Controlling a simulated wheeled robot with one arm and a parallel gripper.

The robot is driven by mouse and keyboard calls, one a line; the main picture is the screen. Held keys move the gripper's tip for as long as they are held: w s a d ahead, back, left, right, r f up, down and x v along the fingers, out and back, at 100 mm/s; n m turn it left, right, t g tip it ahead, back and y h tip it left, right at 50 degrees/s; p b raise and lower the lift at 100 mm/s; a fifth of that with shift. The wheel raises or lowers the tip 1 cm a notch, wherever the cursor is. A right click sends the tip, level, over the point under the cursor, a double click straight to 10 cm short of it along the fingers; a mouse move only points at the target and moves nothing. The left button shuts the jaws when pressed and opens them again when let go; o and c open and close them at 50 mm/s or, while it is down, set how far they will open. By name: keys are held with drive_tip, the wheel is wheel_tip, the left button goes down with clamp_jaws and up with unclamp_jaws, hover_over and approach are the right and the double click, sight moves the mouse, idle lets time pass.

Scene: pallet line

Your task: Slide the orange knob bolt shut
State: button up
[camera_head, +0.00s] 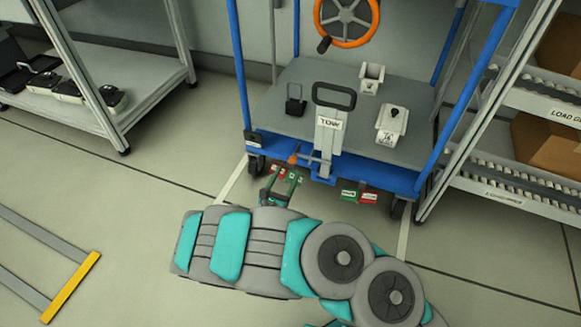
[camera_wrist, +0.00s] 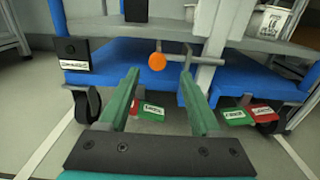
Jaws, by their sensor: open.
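The orange knob (camera_head: 293,158) of the bolt sits on the front of the blue cart, left of the grey tow handle post (camera_head: 328,135). In the wrist view the orange knob (camera_wrist: 157,62) shows as a round ball, with a grey rod running right from it toward the post. My gripper (camera_head: 282,180) is in front of the cart's front edge, just below the knob in the head view. In the wrist view my gripper (camera_wrist: 160,88) has its two green fingers apart with nothing between them. The knob appears beyond the fingertips, apart from them.
The blue cart (camera_head: 375,175) carries two white containers (camera_head: 391,125) and a black holder (camera_head: 295,100). Red and green tags (camera_head: 358,196) hang under its front edge. A roller rack (camera_head: 505,185) stands right, a shelf (camera_head: 150,85) left. The floor in front is mostly clear.

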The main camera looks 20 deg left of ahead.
drive_tip(key=s, duration=0.3)
drive_tip(key=shift+s, duration=0.25)
